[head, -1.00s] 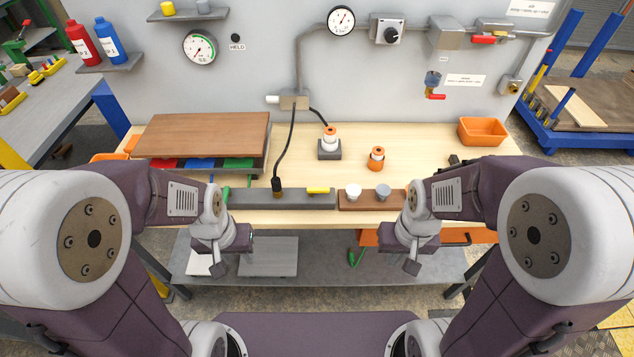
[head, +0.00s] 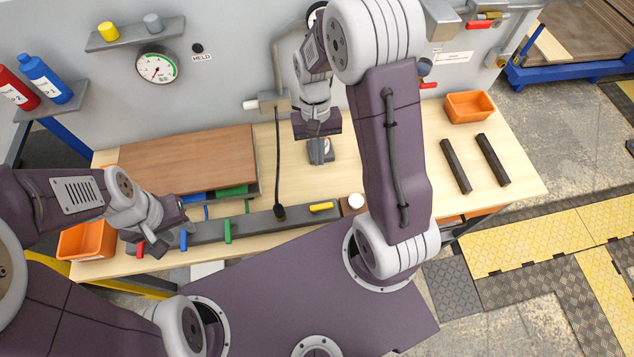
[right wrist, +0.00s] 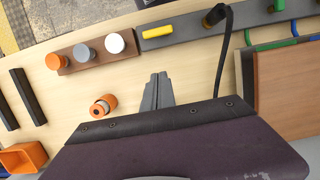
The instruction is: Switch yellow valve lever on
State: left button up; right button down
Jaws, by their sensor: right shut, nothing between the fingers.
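The yellow lever (head: 321,207) lies lengthwise along the dark grey rail (head: 262,220) at the bench's front. It also shows in the right wrist view (right wrist: 157,32). My right gripper (head: 319,154) is over the bench behind the rail, apart from the lever. In the right wrist view its fingers (right wrist: 157,88) are together and empty. My left gripper (head: 178,212) is near the rail's left part, by the red (head: 140,249) and blue (head: 183,240) levers. Its fingertips are not clear.
A green lever (head: 227,231) crosses the rail. A black cable (head: 277,160) comes down to the rail left of the yellow lever. A brown block (right wrist: 70,67) with three round knobs sits beside the rail. Two dark bars (head: 455,166) and an orange bin (head: 470,106) are at right.

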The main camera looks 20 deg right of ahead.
aim_at(321, 207)
jog(key=x, duration=0.9)
jog(key=shift+s+f, duration=0.1)
jog(key=shift+f, duration=0.3)
jog(key=s, duration=0.1)
jog(key=s+a+p, duration=0.1)
jog(key=s, duration=0.1)
jog(key=shift+f, duration=0.1)
jog(key=shift+s+p, duration=0.3)
jog(key=shift+s, duration=0.2)
jog(key=shift+w, duration=0.1)
